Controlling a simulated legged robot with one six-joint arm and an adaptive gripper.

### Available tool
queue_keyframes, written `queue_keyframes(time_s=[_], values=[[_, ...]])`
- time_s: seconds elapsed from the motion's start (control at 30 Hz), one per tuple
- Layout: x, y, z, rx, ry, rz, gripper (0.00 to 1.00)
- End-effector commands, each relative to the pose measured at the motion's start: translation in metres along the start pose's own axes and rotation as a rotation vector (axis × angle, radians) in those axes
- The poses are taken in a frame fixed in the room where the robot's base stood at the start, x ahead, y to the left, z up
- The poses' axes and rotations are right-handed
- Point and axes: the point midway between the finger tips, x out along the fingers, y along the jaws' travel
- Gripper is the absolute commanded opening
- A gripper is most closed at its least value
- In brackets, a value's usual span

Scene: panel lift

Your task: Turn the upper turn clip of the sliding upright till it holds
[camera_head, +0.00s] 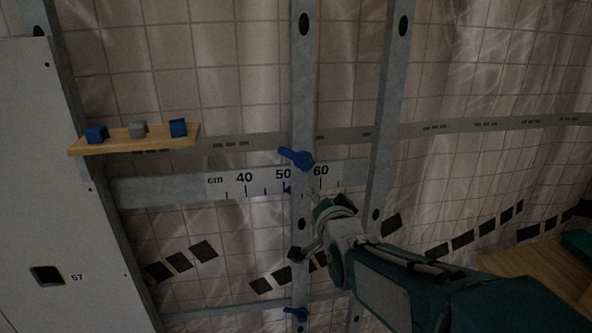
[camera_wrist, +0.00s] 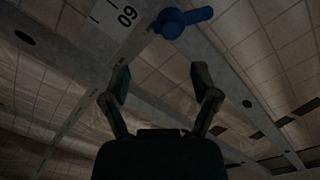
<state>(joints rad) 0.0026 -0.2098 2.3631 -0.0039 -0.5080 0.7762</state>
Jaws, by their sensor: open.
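The sliding upright (camera_head: 301,110) is a grey metal stud standing in front of the cm scale between the 50 and 60 marks. Its upper turn clip (camera_head: 297,158) is blue, just above the scale, with its lever pointing left and slightly up. A lower blue clip (camera_head: 296,314) sits near the picture's bottom. My gripper (camera_head: 304,224) is below the upper clip, in front of the upright, fingers apart and empty. In the wrist view the upper clip (camera_wrist: 181,22) lies beyond the open fingertips (camera_wrist: 161,78), not touching them.
A cm rail (camera_head: 150,190) crosses behind the upright. A wooden shelf (camera_head: 135,142) with two blue blocks and a grey one is at left, beside a white panel (camera_head: 50,200). Another metal stud (camera_head: 388,110) stands close on the right. A wooden surface (camera_head: 540,265) is at lower right.

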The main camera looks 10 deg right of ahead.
Motion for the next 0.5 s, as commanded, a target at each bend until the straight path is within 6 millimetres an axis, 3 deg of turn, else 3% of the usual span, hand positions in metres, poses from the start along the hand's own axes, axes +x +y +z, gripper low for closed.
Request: queue_keyframes(time_s=[0.27,0.5], values=[[0.016,-0.005,-0.005,0.057,0.052,-0.054,0.78],[0.051,-0.007,-0.007,0.056,0.05,-0.053,0.78]])
